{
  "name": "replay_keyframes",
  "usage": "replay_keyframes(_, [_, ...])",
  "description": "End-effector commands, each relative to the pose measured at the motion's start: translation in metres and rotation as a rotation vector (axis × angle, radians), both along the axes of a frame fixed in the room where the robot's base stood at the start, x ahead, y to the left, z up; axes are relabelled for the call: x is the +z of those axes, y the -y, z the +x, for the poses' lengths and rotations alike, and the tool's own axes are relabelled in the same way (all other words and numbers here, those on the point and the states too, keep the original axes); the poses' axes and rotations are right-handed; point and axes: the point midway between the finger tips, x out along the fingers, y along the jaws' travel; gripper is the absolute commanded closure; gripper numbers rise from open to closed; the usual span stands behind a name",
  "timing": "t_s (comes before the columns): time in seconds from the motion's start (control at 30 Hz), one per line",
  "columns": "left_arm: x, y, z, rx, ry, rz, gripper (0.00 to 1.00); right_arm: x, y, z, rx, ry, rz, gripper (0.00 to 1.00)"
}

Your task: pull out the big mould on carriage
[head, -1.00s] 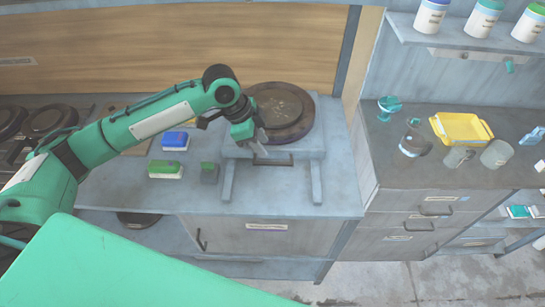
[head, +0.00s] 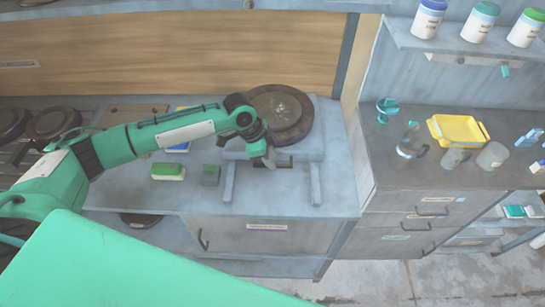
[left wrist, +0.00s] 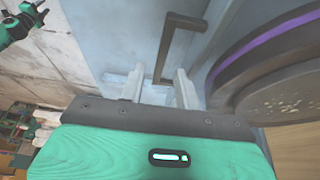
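The big mould (head: 285,106) is a dark round disc on a grey-blue carriage (head: 312,150) on the counter. In the left wrist view the mould (left wrist: 268,62) shows at the right with a purple ring. The carriage's dark handle (left wrist: 170,45) shows there too, and in the head view my gripper partly hides it. My left gripper (head: 268,163) is at the carriage's front. In the left wrist view its two pale fingers (left wrist: 159,85) stand apart, the handle's near end between them; contact cannot be told. Part of what looks like my right gripper (left wrist: 30,18) shows at the upper left.
A yellow tray (head: 458,130) and several cups stand on the right counter.

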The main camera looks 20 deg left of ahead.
Motion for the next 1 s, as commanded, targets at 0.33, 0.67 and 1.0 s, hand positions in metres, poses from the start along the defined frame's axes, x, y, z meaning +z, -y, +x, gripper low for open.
replay_keyframes(0.33, [-0.019,0.007,0.002,0.0,0.001,0.0,0.67,0.004,-0.002,0.0,-0.001,0.0,0.002,0.64])
replay_keyframes(0.67, [-0.019,0.007,0.002,0.0,0.001,0.0,0.99,0.004,-0.001,0.0,0.0,0.0,0.001,0.64])
replay_keyframes(1.0, [-0.018,0.007,0.002,0.0,0.0,0.0,1.0,0.006,0.002,0.0,0.001,0.0,-0.002,0.64])
